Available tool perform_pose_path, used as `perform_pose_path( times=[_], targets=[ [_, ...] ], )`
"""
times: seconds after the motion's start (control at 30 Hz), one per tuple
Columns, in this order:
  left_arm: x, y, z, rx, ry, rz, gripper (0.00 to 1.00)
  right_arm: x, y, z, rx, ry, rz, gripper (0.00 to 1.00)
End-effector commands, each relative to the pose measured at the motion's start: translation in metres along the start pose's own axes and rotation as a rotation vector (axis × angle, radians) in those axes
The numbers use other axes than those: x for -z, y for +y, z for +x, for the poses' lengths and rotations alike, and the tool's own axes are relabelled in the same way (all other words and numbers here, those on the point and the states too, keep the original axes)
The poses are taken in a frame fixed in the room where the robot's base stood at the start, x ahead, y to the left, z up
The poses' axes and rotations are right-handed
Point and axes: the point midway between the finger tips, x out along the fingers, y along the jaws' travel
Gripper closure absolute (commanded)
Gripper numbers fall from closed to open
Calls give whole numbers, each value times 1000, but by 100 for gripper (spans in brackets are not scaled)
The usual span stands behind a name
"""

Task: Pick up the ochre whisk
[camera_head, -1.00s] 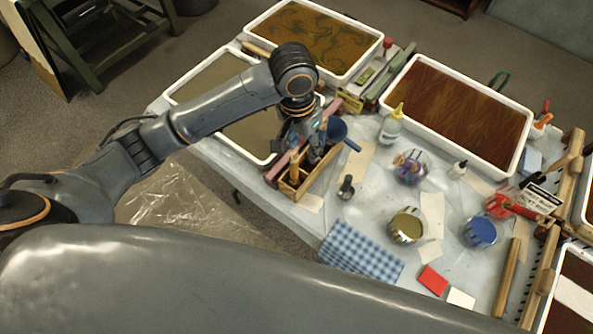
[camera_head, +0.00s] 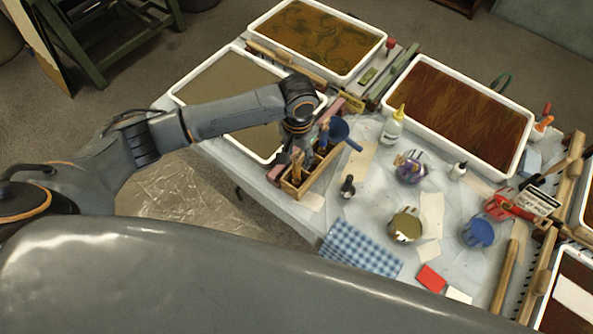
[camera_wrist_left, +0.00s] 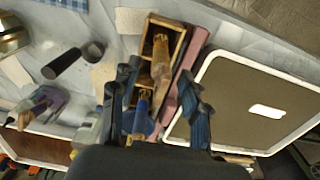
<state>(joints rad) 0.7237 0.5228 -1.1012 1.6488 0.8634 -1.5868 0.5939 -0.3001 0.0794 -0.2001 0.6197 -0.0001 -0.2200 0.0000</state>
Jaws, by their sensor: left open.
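The ochre whisk (camera_head: 297,168) stands in a small wooden box (camera_head: 294,193) at the left side of the table. In the left wrist view the ochre whisk (camera_wrist_left: 160,58) shows between my open fingers, over the compartments of the wooden box (camera_wrist_left: 150,21). A blue-handled tool (camera_wrist_left: 142,106) is in the same box, close to it. My left gripper (camera_head: 302,156) is over the box, pointing down; it also shows in the left wrist view (camera_wrist_left: 158,82), fingers apart and holding nothing. The whisk's lower end is hidden in the box. My right gripper is out of view.
A white tray (camera_head: 212,122) of grey-brown liquid lies beside the box, and a mauve bar (camera_wrist_left: 188,82) runs along it.

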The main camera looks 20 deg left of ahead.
Motion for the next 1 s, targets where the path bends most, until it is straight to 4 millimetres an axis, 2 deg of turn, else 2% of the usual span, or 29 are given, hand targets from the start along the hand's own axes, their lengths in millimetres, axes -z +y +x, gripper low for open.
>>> perform_pose_path(
  times=[0.1,0.23,0.5,0.53,0.73,0.77,1.0],
  targets=[
    [-3,1,16,1,-4,-1,54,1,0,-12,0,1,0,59],
    [-2,1,33,2,-2,-2,54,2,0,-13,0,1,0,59],
    [-2,1,38,1,0,0,54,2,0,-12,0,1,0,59],
    [-2,1,38,1,0,0,56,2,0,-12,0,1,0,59],
    [-2,1,38,1,0,0,97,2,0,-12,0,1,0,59],
    [-2,1,38,1,0,0,100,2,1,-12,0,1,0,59],
    [-2,1,38,1,0,0,100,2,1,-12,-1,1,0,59]
  ],
)
